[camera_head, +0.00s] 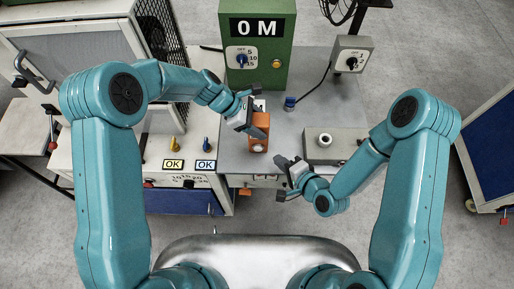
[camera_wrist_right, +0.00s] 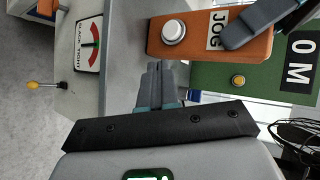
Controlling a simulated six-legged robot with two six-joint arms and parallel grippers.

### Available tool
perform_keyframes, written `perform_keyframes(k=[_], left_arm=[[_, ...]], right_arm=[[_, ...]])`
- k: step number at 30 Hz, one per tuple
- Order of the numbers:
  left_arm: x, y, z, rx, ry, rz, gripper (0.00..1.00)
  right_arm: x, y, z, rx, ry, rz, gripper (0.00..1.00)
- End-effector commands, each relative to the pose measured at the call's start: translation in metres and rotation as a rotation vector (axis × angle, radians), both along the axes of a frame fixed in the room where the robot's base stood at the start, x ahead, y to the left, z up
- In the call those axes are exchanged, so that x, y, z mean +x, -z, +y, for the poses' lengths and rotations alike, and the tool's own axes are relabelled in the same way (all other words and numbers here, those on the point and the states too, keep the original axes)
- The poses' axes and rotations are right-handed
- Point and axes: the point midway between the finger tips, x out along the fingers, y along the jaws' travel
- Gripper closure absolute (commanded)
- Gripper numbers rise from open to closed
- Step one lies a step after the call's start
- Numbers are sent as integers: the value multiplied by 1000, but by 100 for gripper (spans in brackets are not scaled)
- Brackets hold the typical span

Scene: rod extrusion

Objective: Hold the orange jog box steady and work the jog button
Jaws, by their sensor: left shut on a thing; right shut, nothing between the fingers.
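The orange jog box (camera_head: 259,133) stands on the grey bench in front of the green cabinet. In the right wrist view the jog box (camera_wrist_right: 200,48) shows a round white jog button (camera_wrist_right: 173,32) and a JOG label (camera_wrist_right: 217,28). My left gripper (camera_head: 248,117) is shut on the jog box; one dark finger lies across it in the wrist view. My right gripper (camera_head: 284,166) is shut and empty, just in front and to the right of the box. Its closed fingers (camera_wrist_right: 160,82) point toward the button end, with a gap between.
The green cabinet (camera_head: 276,45) marked 0 M stands behind. A grey block with a white ring (camera_head: 325,152) sits right of my right gripper. A blue knob (camera_head: 290,102) and a switch box (camera_head: 351,62) are farther back. A SLACK/TIGHT gauge (camera_wrist_right: 88,43) shows left in the wrist view.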

Motion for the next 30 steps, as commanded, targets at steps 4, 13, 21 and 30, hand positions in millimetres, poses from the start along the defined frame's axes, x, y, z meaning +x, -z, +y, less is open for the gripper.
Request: perform_keyframes(k=[4,13,21,30], left_arm=[[-1,2,0,1,1,3,100],[-1,2,0,1,1,3,100],[-1,2,0,1,1,3,100],[-1,2,0,1,1,3,100]], right_arm=[[-15,-14,35,465,64,-27,100],[-73,11,66,751,73,85,100],[-82,20,67,755,91,118,100],[-77,19,67,752,88,114,100]])
